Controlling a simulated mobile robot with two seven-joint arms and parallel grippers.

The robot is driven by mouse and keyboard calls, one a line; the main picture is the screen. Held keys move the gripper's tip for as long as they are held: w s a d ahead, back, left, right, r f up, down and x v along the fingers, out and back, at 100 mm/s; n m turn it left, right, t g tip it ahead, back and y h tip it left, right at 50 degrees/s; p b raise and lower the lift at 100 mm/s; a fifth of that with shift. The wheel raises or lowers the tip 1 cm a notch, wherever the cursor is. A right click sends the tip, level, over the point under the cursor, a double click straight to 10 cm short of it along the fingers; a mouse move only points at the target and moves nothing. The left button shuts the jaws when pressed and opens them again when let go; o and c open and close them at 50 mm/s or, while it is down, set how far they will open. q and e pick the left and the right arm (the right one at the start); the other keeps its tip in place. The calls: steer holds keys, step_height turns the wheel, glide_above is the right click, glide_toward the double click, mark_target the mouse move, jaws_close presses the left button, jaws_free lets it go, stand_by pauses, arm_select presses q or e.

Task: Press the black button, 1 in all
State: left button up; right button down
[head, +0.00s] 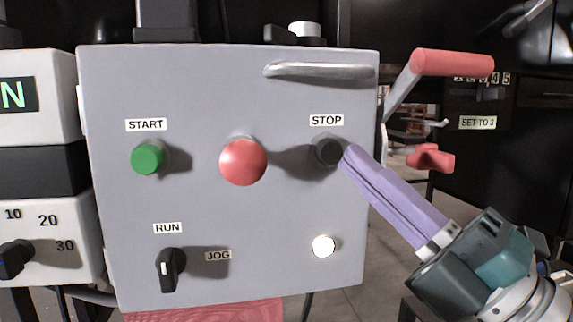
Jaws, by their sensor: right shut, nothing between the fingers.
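The black button (328,151) sits on the upper right of a grey control box, just under a label reading STOP (326,120). My right gripper (348,154) comes in from the lower right with long purple fingers. The fingers are shut and empty. Their tips overlap the right edge of the black button in the picture; I cannot tell whether they touch it or how far it is pressed. My left gripper is not in view.
The box front (210,95) also carries a green START button (147,158), a large red button (243,162), a RUN/JOG switch (171,270) and a white round light or button (323,246). A handle (320,70) and a red-gripped lever (452,64) are near the upper right.

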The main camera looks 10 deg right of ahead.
mark_target(330, 153)
steer(key=shift+w+b, duration=0.4)
steer(key=shift+w, duration=0.8)
stand_by(1.0)
steer(key=shift+w, duration=0.1)
steer(key=shift+w, duration=0.3)
steer(key=shift+w+a+b, duration=0.1)
steer(key=shift+w+b, duration=0.05)
steer(key=shift+b, duration=0.2)
